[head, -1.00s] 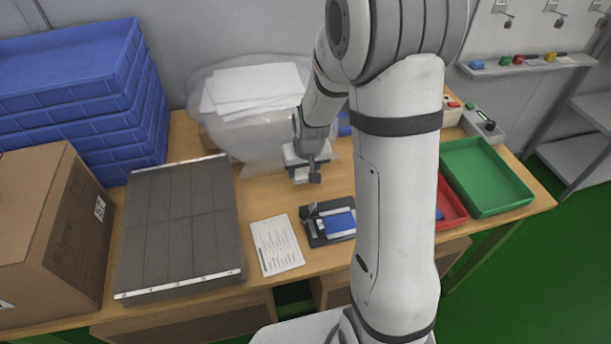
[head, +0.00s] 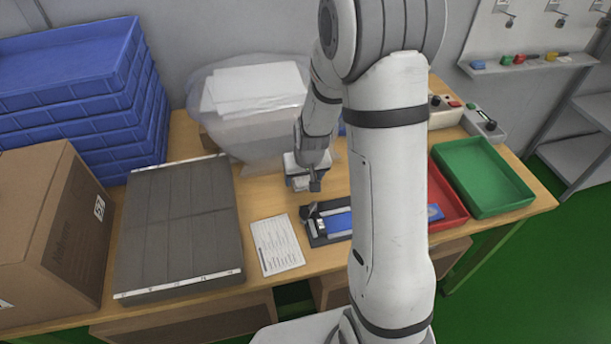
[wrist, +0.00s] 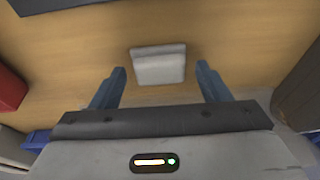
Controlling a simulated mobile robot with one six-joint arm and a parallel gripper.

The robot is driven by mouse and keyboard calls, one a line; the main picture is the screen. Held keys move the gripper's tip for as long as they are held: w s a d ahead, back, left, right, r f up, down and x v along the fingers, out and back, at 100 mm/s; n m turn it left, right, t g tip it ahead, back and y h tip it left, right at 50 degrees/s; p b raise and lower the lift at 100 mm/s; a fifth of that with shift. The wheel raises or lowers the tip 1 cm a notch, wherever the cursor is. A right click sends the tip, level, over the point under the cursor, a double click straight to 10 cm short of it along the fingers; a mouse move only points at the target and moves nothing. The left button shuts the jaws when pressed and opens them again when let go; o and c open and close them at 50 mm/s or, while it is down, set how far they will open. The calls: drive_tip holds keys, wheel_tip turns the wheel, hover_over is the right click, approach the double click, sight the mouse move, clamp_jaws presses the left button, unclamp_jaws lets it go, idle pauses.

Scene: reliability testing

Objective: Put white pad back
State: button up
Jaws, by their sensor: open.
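The white pad (wrist: 158,65) is a small pale block with a lighter strip along its far edge, in the wrist view. It appears to lie on the wooden table (wrist: 235,50). My gripper (wrist: 160,69) is open, with one blue-grey finger on each side of the pad and a visible gap on both sides. In the head view my gripper (head: 303,182) points down over the table, behind the black fixture. I cannot make out the pad in the head view, where my gripper and arm cover that spot.
The black fixture (head: 318,238) holds a blue strip (head: 338,222). A printed sheet (head: 277,246), a dark grey slab (head: 175,225) and a plastic bag with white sheets (head: 255,90) stand nearby. Red (head: 452,215) and green (head: 485,180) trays are at right.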

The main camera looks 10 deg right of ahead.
drive_tip(key=shift+r, duration=0.55)
drive_tip(key=v, duration=1.1)
drive_tip(key=s+r, duration=0.4)
drive_tip(key=s, duration=0.5)
drive_tip(key=s+r, duration=0.4)
drive_tip(key=s, duration=0.5)
drive_tip(key=shift+r+g, duration=0.2)
drive_tip(key=shift+g, duration=0.1)
drive_tip(key=shift+d+r, duration=0.1)
